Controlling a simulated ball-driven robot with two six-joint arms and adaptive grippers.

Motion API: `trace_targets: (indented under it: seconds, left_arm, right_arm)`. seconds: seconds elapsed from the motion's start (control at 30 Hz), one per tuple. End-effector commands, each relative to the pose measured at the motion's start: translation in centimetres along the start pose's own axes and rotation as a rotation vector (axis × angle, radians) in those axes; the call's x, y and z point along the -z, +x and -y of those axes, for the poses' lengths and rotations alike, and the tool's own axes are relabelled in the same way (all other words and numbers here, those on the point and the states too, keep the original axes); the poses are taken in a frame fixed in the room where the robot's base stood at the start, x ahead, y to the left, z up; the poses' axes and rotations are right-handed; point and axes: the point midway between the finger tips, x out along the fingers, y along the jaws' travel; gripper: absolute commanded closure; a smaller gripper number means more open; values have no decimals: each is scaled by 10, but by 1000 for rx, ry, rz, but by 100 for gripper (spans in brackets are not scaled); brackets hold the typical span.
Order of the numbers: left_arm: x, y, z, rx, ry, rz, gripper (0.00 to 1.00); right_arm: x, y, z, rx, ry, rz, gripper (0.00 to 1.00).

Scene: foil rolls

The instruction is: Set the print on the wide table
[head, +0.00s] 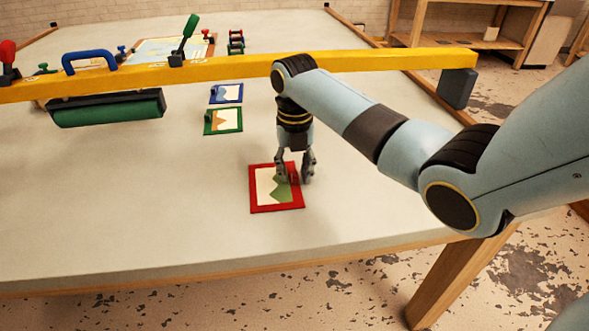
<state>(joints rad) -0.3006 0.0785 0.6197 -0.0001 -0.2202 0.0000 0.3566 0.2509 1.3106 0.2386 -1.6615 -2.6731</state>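A print in a red frame (260,206) lies flat on the pale top of the wide table (180,220), near the front edge. It has a cream face with a green shape. My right gripper (296,179) points down over its right part, fingers apart. A small red piece shows between the fingers; whether they touch it I cannot tell. A blue-framed print (231,94) and a green-framed print (224,122) lie farther back. My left gripper is not in view.
A yellow beam (220,67) spans the table above its top, with a green roller (110,111), a blue handle (90,57) and a green lever (190,28). A larger picture (150,47) lies behind it. The table's front left is clear.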

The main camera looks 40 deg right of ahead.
Motion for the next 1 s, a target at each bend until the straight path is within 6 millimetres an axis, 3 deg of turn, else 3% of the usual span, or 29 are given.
trace_targets:
  seconds: [0.37, 0.8, 1.0]
  left_arm:
    - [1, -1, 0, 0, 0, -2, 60]
    - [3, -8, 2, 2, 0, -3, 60]
    - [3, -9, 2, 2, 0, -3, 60]
  right_arm:
    - [0, -6, 0, 0, 0, 1, 62]
    - [-1, -95, 0, -1, 0, 3, 62]
    - [-1, -119, 0, -1, 1, 2, 62]
